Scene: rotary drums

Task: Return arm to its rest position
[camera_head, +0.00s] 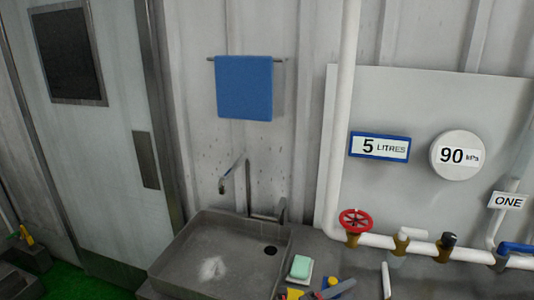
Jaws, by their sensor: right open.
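The rest of my right arm is outside the frame. My left arm and left gripper are not in the picture.
A grey sink (180,262) with a tap stands at the lower middle. A green soap block (300,267) lies beside it, near small coloured items. A white pipe (379,241) with a red valve wheel (355,221) runs above my gripper. A blue towel (244,88) hangs behind.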

